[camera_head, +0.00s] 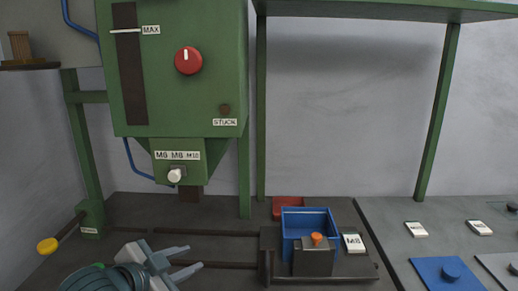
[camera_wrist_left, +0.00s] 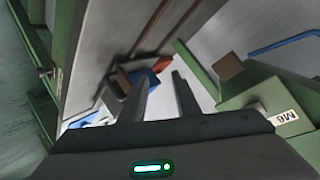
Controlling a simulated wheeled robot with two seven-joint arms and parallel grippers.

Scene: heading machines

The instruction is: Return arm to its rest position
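My left gripper (camera_head: 184,259) shows at the bottom of the head view, low over the dark bench, with its two grey fingers apart and nothing between them. The left wrist view shows the same two fingers (camera_wrist_left: 160,98) spread and empty. My right gripper is in neither view. The green machine (camera_head: 180,65) stands behind and above the left gripper, with a red knob (camera_head: 188,61) and a white knob (camera_head: 176,175) on its front. The left gripper is apart from the machine and from the blue bin (camera_head: 309,221) to its right.
A lever with a yellow knob (camera_head: 47,246) sticks out at the left. A dark block with an orange button (camera_head: 316,239) stands before the blue bin, beside a white label (camera_head: 354,243). A red tray (camera_head: 288,205) lies behind. Blue plate (camera_head: 447,272) and several labels lie at right.

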